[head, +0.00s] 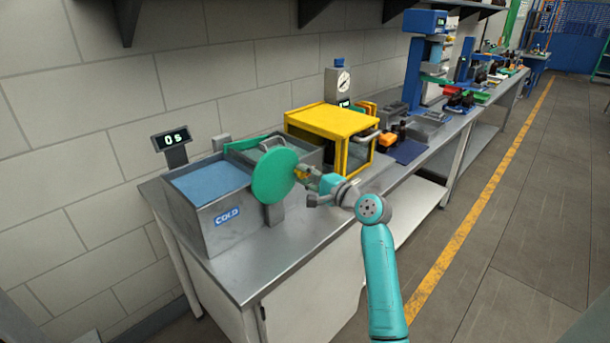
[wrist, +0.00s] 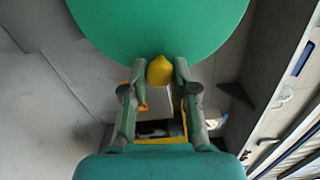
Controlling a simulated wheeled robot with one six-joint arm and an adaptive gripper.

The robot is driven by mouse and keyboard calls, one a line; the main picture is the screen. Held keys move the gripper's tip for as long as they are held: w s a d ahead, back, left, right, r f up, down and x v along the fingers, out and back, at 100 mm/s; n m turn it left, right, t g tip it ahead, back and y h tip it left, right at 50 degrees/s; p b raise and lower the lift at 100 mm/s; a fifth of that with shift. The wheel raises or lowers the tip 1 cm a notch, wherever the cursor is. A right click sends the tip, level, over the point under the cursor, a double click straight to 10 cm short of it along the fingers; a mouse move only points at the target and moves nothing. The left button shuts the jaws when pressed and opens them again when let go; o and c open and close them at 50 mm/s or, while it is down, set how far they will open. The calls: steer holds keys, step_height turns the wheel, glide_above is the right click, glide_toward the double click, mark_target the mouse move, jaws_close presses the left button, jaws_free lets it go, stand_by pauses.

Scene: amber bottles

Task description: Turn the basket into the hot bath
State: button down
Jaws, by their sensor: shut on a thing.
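A large teal-green disc (head: 275,177) stands upright in front of the grey double bath. It fills the top of the wrist view (wrist: 160,25). My gripper (head: 305,176) is shut on a yellow knob (wrist: 159,71) near the disc's edge. The cold bath (head: 228,228), marked COLD, holds blue liquid at the left. A second tank (head: 312,150) to its right is partly hidden behind the disc; no hot label shows. A green piece (head: 252,142) and a grey curved handle (head: 272,142) show above that tank. I cannot make out the basket itself.
A small display (head: 175,138) reading "0 s" stands behind the cold bath. A yellow box (head: 325,120) with a dark front stands close right of the tanks. A dial gauge (head: 342,82) is behind it. The steel bench front (head: 285,265) is clear.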

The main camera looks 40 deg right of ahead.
steer(key=shift+f, duration=0.1)
steer(key=c, duration=0.9)
jaws_free()
steer(key=shift+s, duration=0.1)
steer(key=s, duration=1.1)
steer(key=shift+s+d, duration=0.2)
steer(key=shift+s, duration=0.2)
